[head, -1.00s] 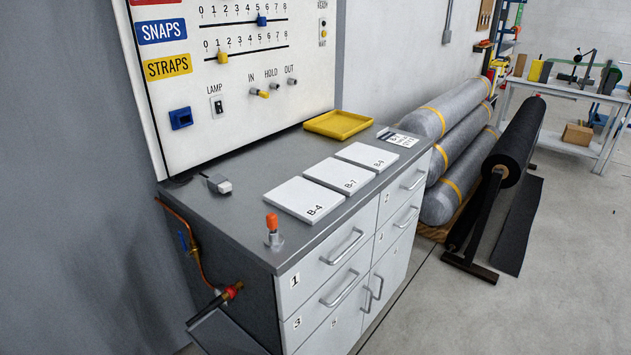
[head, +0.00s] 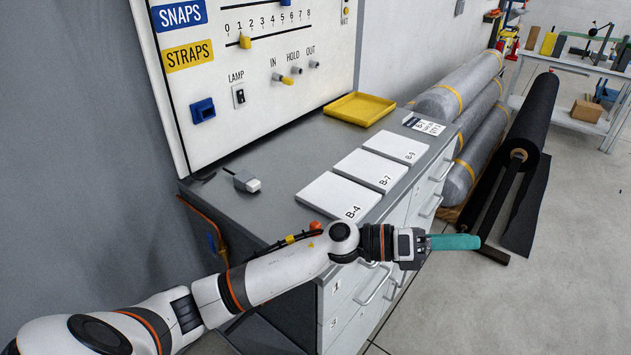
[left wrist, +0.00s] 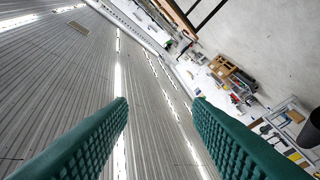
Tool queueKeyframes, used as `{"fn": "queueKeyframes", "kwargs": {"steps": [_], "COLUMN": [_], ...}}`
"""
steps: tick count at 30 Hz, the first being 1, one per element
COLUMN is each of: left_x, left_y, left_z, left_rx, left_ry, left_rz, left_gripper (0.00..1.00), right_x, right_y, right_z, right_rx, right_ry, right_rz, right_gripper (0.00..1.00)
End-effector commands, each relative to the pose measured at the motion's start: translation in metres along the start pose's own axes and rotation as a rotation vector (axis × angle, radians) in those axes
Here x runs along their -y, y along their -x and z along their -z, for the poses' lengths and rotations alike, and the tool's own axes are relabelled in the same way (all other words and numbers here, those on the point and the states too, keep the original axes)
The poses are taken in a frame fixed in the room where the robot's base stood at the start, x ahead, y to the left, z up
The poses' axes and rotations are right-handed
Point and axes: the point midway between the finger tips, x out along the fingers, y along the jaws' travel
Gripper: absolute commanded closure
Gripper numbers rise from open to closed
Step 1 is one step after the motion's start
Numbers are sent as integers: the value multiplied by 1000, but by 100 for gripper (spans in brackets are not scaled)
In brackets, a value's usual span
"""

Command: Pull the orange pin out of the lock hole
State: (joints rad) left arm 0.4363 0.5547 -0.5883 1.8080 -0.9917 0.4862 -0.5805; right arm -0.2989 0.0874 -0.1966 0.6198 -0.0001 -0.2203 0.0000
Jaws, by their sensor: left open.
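The orange pin (head: 315,225) shows only as its orange top, just behind my left arm near the front left corner of the grey cabinet top. The lock hole and the pin's lower part are hidden by the arm. My left gripper (head: 455,242) has teal fingers and points right, out past the cabinet's drawer fronts, well to the right of the pin. In the left wrist view its two fingers (left wrist: 160,115) stand apart with nothing between them. That view faces the ceiling and far wall, and the pin is not in it. My right gripper is not in view.
White plates (head: 338,197) lie on the cabinet top (head: 262,215), with a yellow tray (head: 359,108) behind them. A small grey device (head: 246,181) lies at the left. A control panel (head: 262,60) stands at the back. Grey rolls (head: 440,102) and a black roll (head: 535,115) are at the right.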

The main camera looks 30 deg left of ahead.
Motion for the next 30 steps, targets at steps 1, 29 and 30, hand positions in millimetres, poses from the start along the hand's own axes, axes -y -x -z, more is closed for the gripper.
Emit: {"fn": "queueKeyframes", "kwargs": {"steps": [1,29,30], "left_x": [-5,67,72], "left_y": [0,256,256], "left_z": [-2,91,86], "left_rx": [157,1831,1830], "left_ry": [-174,-900,-899], "left_rz": [-23,213,212], "left_gripper": [55,55,55], "right_x": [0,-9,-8], "right_y": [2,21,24], "right_z": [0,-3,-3], "right_rx": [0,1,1], "right_ry": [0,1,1], "right_rz": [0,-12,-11], "right_gripper": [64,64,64]}}
